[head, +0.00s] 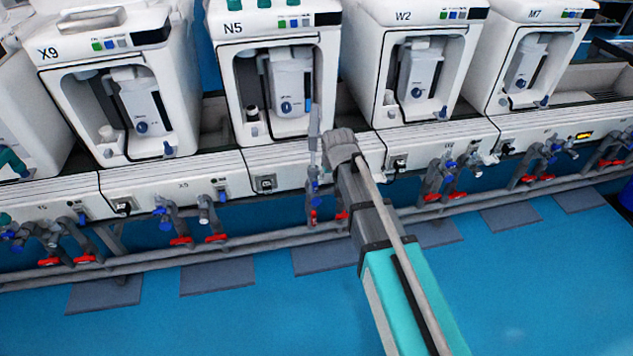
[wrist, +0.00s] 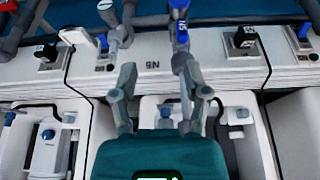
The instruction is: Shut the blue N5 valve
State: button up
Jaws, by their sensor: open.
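The N5 unit (head: 275,75) is a white machine left of centre in the head view, with its label on top. A blue valve (head: 314,184) sits on the pipes below its front panel, partly hidden by my arm. In the wrist view, a blue valve (wrist: 181,30) stands upright at the top, just beyond the right fingertip, near the upside-down N5 label (wrist: 152,66). My gripper (wrist: 154,70) is open, its two fingers apart and nothing between them. In the head view my gripper (head: 316,135) is in front of the N5 panel's right end. Contact with the valve cannot be told.
Red handles (head: 313,217) sit below the blue valve on the pipe rail (head: 250,243). Another blue handle (wrist: 104,43) is left of the gripper in the wrist view. A black connector (wrist: 243,38) is at right. W2 (head: 410,70) and X9 (head: 115,80) flank N5. The blue floor in front is open.

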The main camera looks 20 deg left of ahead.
aim_at(316, 184)
jog(key=a, duration=0.2)
jog(key=a+r, duration=0.1)
jog(key=shift+s+a+n, duration=0.1)
jog(key=shift+a+n, duration=0.2)
jog(key=shift+a, duration=0.05)
jog(key=shift+f, duration=0.15)
jog(key=b+x, duration=1.2)
jog(key=x, duration=0.1)
jog(key=shift+w+a+f, duration=0.15)
jog(key=shift+w+a, duration=0.1)
jog(key=shift+w, duration=0.05)
dwell(0.4)
jog(key=shift+c, duration=0.3)
grip_shut()
